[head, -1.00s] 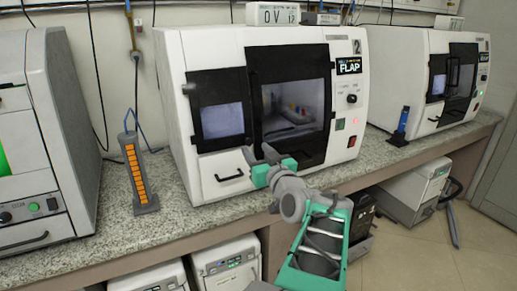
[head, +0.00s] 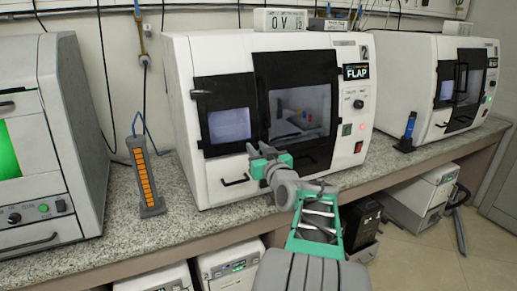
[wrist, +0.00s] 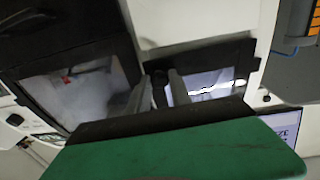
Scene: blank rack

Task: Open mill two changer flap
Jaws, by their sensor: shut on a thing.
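Mill two, the white machine (head: 225,50) marked 2 with a FLAP sign, stands mid-bench. Its small left flap (head: 229,125), black-framed with a pale pane, looks closed; a short dark catch (head: 200,93) is at its upper left edge. The large dark door (head: 310,95) beside it also looks closed, with a vertical black handle (head: 262,105) along its left side. My gripper (head: 264,152) is at the lower end of that handle, shut on it as far as I can see. In the wrist view, the fingers (wrist: 159,92) straddle the dark strip between both panes; the exact contact is hidden.
A drawer handle (head: 235,182) lies just left of my gripper. An orange-striped holder (head: 145,180) stands on the bench to the left, with another machine (head: 45,130) beyond. A blue-topped stand (head: 408,135) and a similar mill (head: 425,85) are right. Units (head: 230,262) sit below.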

